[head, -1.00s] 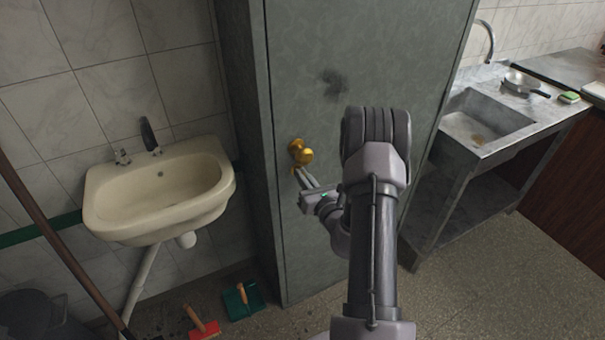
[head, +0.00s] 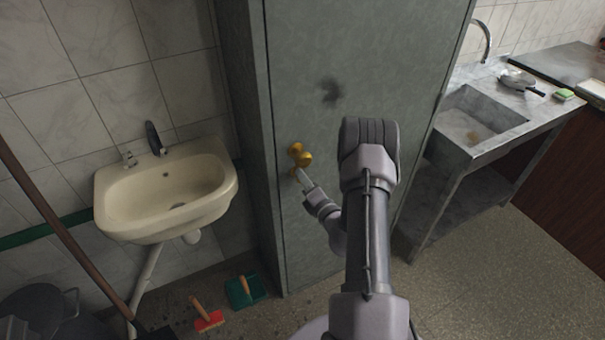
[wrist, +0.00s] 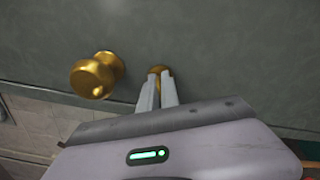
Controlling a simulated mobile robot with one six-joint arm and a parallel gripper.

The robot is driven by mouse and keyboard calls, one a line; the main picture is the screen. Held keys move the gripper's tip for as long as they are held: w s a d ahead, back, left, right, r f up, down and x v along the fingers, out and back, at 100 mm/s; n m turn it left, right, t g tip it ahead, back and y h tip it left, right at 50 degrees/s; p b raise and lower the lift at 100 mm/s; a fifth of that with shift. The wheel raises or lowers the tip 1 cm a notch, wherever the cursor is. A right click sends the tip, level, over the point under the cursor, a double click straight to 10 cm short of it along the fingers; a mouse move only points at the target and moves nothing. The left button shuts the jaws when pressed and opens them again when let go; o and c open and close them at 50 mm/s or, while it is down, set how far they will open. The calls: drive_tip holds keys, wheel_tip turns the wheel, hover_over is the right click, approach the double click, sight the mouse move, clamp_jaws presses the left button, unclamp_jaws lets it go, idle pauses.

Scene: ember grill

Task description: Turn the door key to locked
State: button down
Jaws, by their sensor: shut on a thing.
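The grey door (head: 345,60) stands upright before me with a round brass knob (head: 304,157). The knob also shows at the left of the wrist view (wrist: 95,75). My gripper (head: 299,173) is just below the knob, at the door face. In the wrist view its two pale fingers (wrist: 158,90) are close together, shut on the brass door key (wrist: 160,71). Only a little brass shows at the fingertips; most of the key is hidden by the fingers. I cannot tell the key's angle.
A cream washbasin (head: 165,190) hangs on the tiled wall at left. A metal sink counter (head: 490,120) stands at right. Floor at lower right is clear.

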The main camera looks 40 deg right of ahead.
drive_tip(key=m+p, duration=0.1)
drive_tip(key=m, duration=0.3)
drive_tip(key=shift+m+p, duration=0.3)
drive_tip(key=shift+p, duration=0.05)
idle(0.3)
drive_tip(key=c, duration=1.6)
unclamp_jaws()
drive_tip(key=p+v, duration=0.1)
drive_tip(key=v, duration=1.6)
drive_tip(key=shift+s+a, duration=0.15)
drive_tip(key=shift+s, duration=0.05)
